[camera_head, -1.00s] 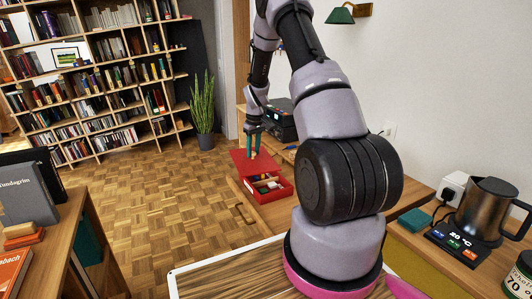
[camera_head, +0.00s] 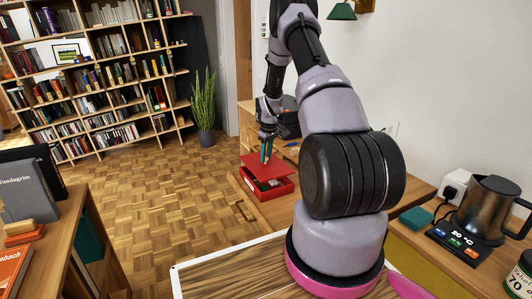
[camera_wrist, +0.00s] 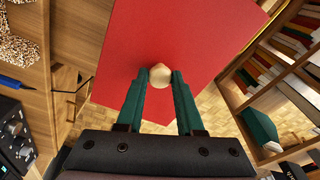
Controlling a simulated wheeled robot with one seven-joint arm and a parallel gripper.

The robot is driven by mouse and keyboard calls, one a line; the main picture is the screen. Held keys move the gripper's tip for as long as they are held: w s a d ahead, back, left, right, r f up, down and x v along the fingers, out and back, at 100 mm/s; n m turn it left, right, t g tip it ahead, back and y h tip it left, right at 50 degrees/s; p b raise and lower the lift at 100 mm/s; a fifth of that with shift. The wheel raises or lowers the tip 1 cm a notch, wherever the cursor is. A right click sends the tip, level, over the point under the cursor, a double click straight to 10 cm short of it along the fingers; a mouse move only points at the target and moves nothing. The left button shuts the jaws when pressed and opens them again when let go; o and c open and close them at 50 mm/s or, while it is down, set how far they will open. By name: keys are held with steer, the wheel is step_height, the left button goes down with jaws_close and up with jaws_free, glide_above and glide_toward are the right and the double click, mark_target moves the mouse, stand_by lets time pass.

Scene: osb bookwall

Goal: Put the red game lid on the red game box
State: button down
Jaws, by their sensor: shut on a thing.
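The red game lid (camera_head: 285,165) hangs over the open red game box (camera_head: 279,193) in the head view. The lid looks tilted, and the box's inside with its contents shows below its near edge. Whether lid and box touch, I cannot tell. My gripper (camera_head: 266,155) is shut on the lid's pale round knob. In the wrist view the red lid (camera_wrist: 190,35) fills the upper middle, and my green fingertips (camera_wrist: 161,77) sit on both sides of the knob (camera_wrist: 160,75). The box cannot be made out in the wrist view.
The box stands on a wooden cabinet (camera_head: 275,214) along the wall. A black machine (camera_head: 290,118) stands behind it, close to my arm. A plant (camera_head: 204,105) and a tall bookshelf (camera_head: 95,80) are further back. Parquet floor (camera_head: 150,200) is open to the left.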

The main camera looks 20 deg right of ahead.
mark_target(266, 164)
steer(key=shift+f, duration=2.05)
steer(key=shift+f, duration=0.35)
steer(key=shift+c, duration=2.3)
jaws_free()
step_height(266, 164, up, 11)
steer(key=s, duration=0.1)
steer(key=shift+d+f, duration=0.15)
steer(key=shift+d, duration=0.1)
steer(key=shift+s, duration=0.1)
